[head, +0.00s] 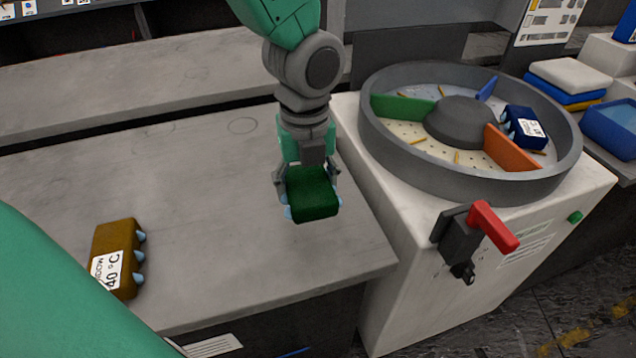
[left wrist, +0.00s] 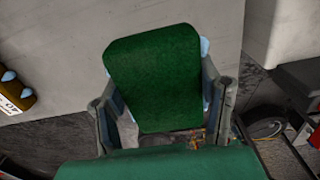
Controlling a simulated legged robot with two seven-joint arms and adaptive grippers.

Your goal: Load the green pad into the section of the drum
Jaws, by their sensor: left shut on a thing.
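The dark green pad (head: 313,194) with light blue knobs is held in my left gripper (head: 308,185), above the front right part of the grey table. It also shows in the left wrist view (left wrist: 154,78), between the two fingers of the left gripper (left wrist: 163,105). The round grey drum (head: 375,140) is to the right, on a white machine. Its sections are split by a green divider (head: 403,107), a blue divider (head: 487,88) and an orange divider (head: 511,150). A dark blue pad (head: 524,128) sits in the section between the blue and orange dividers. My right gripper is not seen.
A brown pad (head: 117,258) with a white label lies at the table's left front. The white machine (head: 400,240) has a red lever (head: 493,226) and a green button (head: 575,217). Folded cloths (head: 568,76) and a blue bin (head: 612,128) are at the right. The table's middle (head: 190,190) is clear.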

